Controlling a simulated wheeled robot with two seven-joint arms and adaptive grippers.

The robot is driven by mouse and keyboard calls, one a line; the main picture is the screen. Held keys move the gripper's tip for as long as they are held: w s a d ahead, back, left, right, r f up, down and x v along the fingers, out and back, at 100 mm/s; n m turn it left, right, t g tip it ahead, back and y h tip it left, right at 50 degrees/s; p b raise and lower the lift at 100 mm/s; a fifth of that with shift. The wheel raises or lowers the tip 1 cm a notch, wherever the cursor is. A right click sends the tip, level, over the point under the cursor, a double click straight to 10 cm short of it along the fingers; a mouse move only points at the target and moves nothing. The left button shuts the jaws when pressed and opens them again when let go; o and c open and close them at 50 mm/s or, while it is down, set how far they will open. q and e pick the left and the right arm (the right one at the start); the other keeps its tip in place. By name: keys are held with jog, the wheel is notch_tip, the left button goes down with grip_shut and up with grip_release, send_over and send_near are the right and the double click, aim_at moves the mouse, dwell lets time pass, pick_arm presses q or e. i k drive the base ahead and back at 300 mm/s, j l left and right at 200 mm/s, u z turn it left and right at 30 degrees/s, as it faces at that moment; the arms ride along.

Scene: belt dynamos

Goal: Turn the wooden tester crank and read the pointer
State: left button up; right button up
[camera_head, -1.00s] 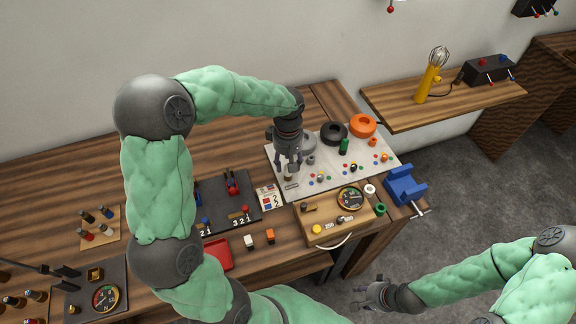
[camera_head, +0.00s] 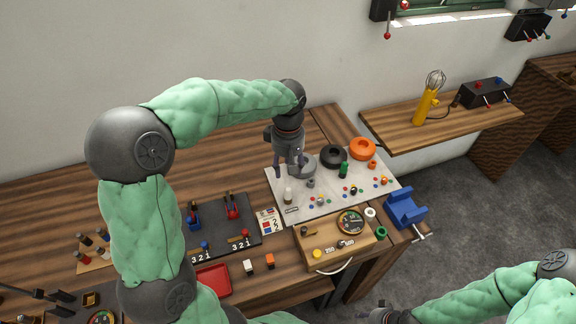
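The wooden tester box (camera_head: 312,236) sits at the table's front right. It carries a round dial (camera_head: 350,222), a yellow knob (camera_head: 317,254) and number labels. A pale curved piece (camera_head: 335,268) shows at its front; I cannot tell whether this is the crank. The dial's pointer is too small to read. My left gripper (camera_head: 289,170) points down, fingers apart and apparently empty, above the pale parts board (camera_head: 330,196), behind the tester. A small white-topped cylinder (camera_head: 288,196) stands just below it. My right gripper (camera_head: 380,314) is low at the bottom edge, partly cut off, away from the table.
Black (camera_head: 333,156) and orange (camera_head: 363,148) rings lie at the board's back. A blue vise (camera_head: 406,207) is at the table's right edge. A dark mat (camera_head: 230,238) with small tools and a red tray (camera_head: 211,281) lie left of the tester. A shelf (camera_head: 440,110) stands right.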

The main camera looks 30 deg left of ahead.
aim_at(304, 232)
jog(key=k+l, duration=0.8)
jog(key=k, duration=0.05)
